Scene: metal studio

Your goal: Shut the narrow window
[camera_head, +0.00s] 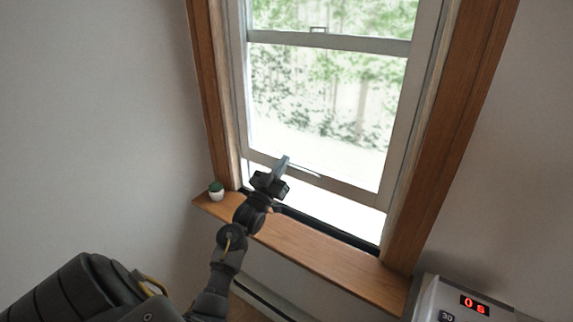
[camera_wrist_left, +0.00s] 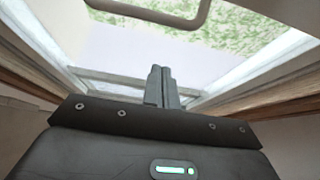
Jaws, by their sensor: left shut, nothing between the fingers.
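The narrow window (camera_head: 322,183) has a pale sash in a wooden frame. Its lower sash is raised a little, with a bright gap between its bottom rail and the dark track at the sill. My left gripper (camera_head: 282,166) is in front of the bottom rail, near its left part, with its fingers pointing up. It is shut and empty. In the left wrist view the closed fingers (camera_wrist_left: 162,86) stand upright in front of the window, and a grey handle-like bar (camera_wrist_left: 150,12) crosses the top. I cannot tell whether the fingers touch the rail. My right gripper is not in view.
A wooden sill (camera_head: 310,248) runs below the window. A small potted plant (camera_head: 216,191) stands at its left end. An appliance with a red display (camera_head: 474,304) stands at the lower right. Plain walls flank the frame.

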